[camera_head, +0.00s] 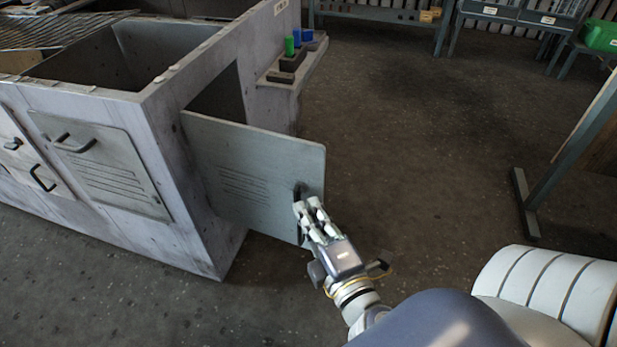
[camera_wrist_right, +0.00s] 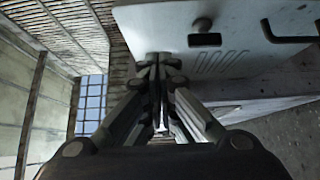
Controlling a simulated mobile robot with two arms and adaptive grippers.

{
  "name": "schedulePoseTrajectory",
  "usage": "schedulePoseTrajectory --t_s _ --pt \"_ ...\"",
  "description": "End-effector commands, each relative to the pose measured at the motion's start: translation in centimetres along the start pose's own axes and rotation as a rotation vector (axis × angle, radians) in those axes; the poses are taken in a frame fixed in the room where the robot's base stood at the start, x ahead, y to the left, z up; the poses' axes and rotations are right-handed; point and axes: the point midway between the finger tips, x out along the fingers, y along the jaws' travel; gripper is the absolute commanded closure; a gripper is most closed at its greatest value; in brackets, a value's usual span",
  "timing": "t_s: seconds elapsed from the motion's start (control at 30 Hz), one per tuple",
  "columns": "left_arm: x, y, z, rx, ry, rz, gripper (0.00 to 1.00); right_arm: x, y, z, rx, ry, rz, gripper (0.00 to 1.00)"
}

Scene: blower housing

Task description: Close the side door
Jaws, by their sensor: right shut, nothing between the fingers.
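The side door (camera_head: 255,172) is a flat grey panel with slots. It stands swung out from the side opening of the blower housing (camera_head: 190,215). A dark handle (camera_head: 299,215) sits near its free edge. My right gripper (camera_head: 308,205) is shut with nothing in it, its fingertips at the door's free edge beside the handle. I cannot tell whether they touch. In the right wrist view the shut fingers (camera_wrist_right: 160,65) point at a pale panel (camera_wrist_right: 220,35) close ahead. My left gripper is not in view.
The housing's front has another slotted panel (camera_head: 105,165) with a handle. A small shelf (camera_head: 293,72) with green and blue parts juts out beyond the door. Floor (camera_head: 420,150) to the right is clear up to a metal frame (camera_head: 525,205).

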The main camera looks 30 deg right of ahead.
Motion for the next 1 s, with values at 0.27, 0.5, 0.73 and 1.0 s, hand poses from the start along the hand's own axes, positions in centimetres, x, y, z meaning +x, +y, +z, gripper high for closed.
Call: schedulePoseTrajectory --t_s 0.27,0.5,0.73,1.0 --pt "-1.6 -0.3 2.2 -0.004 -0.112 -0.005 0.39 4.2 0.3 0.0 -0.003 0.001 0.005 1.00" --pt "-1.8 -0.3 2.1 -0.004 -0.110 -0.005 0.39 6.6 0.1 1.9 -0.005 0.002 0.002 1.00" --pt "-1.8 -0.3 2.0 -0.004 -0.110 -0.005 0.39 7.4 0.0 2.8 0.000 0.001 0.000 1.00" --pt "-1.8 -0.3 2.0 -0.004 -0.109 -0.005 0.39 7.4 0.0 2.8 0.000 0.000 0.000 1.00"
